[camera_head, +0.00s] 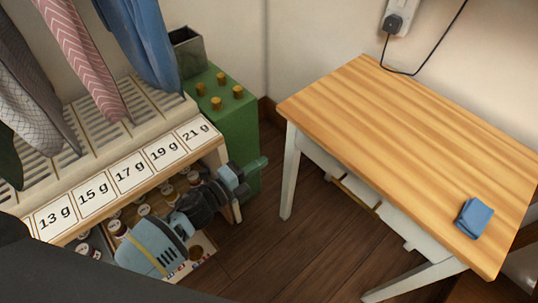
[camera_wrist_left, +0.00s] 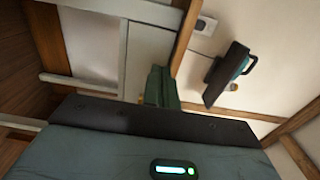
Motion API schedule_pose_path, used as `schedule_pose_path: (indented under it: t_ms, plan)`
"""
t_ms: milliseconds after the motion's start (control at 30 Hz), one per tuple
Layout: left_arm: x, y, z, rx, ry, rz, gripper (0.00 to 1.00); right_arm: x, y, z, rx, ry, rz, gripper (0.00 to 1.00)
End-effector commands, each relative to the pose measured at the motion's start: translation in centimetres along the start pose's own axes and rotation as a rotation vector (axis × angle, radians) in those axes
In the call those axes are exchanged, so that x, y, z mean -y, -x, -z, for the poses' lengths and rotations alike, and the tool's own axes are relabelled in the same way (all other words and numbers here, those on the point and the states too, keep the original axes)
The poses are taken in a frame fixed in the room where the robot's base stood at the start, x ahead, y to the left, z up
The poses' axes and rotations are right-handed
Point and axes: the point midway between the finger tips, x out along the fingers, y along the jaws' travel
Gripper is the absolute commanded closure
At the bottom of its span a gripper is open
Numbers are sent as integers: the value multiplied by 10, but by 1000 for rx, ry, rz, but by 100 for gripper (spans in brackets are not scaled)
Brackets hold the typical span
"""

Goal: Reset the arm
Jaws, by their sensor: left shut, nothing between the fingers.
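My left arm (camera_head: 152,246), light blue with dark joints, reaches in at the lower left of the head view, in front of the labelled rack. My left gripper (camera_head: 256,165) points to the right, beside the green box and over the dark floor gap before the table. It also shows in the left wrist view (camera_wrist_left: 160,84), where its green fingers are together with nothing between them. My right gripper is in neither view.
A green box (camera_head: 228,122) with yellow knobs stands close behind my gripper. The rack (camera_head: 130,172) holds hanging ties and several small spools below. Floor (camera_head: 275,258) between is clear.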

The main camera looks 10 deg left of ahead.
Motion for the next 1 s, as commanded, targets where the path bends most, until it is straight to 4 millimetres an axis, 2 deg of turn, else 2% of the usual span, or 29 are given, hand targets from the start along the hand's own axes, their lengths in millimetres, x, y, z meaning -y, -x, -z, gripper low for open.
schedule_pose_path:
  t_ms: [467, 600, 667, 767, 1000]
  plan:
    - [0, 6, 0, 0, 1, 0, 100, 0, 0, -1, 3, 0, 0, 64]
    - [-10, 16, 6, 25, 68, -15, 100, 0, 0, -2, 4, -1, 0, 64]
    - [-21, 28, 13, 54, 140, -31, 100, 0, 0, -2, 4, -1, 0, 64]
    - [-45, 58, 28, 131, 320, -72, 100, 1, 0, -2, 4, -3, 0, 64]
    - [-104, 154, 70, 389, 814, -199, 100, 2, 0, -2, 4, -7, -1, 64]
